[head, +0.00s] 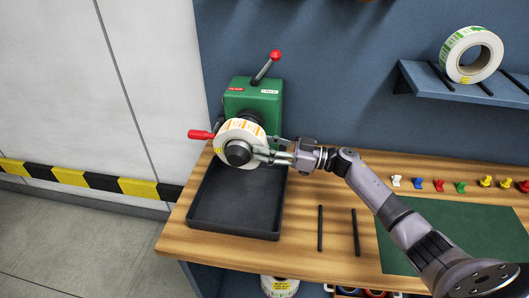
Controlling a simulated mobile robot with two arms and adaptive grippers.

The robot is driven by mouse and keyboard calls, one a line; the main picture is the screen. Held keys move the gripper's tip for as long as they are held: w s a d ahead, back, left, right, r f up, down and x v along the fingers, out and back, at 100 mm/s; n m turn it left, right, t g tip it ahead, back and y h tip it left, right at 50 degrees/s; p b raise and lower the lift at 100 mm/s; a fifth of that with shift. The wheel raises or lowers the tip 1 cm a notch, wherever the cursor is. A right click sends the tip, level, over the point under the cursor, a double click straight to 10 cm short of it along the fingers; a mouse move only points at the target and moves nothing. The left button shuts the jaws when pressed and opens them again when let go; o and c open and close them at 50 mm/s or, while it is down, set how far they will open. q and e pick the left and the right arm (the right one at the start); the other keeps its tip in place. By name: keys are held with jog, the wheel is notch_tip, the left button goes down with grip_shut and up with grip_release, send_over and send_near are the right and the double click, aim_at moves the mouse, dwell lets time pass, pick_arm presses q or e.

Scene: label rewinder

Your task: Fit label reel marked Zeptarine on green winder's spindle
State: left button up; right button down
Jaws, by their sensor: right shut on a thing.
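The green winder (240,100) stands at the back left of the wooden bench. A white label reel (230,131) with orange and green marks is at its front. A dark round hub (237,153) shows at the reel's middle. The reel's name is too small to read. My right gripper (262,154) reaches in from the right and is shut at the reel's right side, beside the hub. The fingertips partly cover the reel there. I cannot tell how far the reel sits along the spindle, which is mostly hidden. My left gripper is not in view.
A black tray (207,222) lies below the reel. Two dark rods (320,228) lie right of it. Another reel (454,47) stands on the blue shelf (424,80). A green mat (470,232) and several coloured clips (440,185) are at right. Another reel (280,287) is below the bench.

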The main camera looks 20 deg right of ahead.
jog(key=shift+w+d+f+b, duration=0.1)
jog(key=shift+w+d+b, duration=0.25)
jog(key=shift+w, duration=0.15)
jog(key=shift+w+d+f, duration=0.1)
jog(key=shift+w+d, duration=0.05)
jog(key=shift+w, duration=0.1)
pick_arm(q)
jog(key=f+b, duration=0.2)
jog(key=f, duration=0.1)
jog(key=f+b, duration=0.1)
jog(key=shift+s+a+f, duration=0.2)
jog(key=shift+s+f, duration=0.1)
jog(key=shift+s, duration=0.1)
pick_arm(e)
jog(key=w, duration=0.1)
jog(key=d, duration=0.1)
jog(key=w+d, duration=0.1)
jog(key=shift+w+r, duration=0.25)
jog(key=shift+w, duration=0.1)
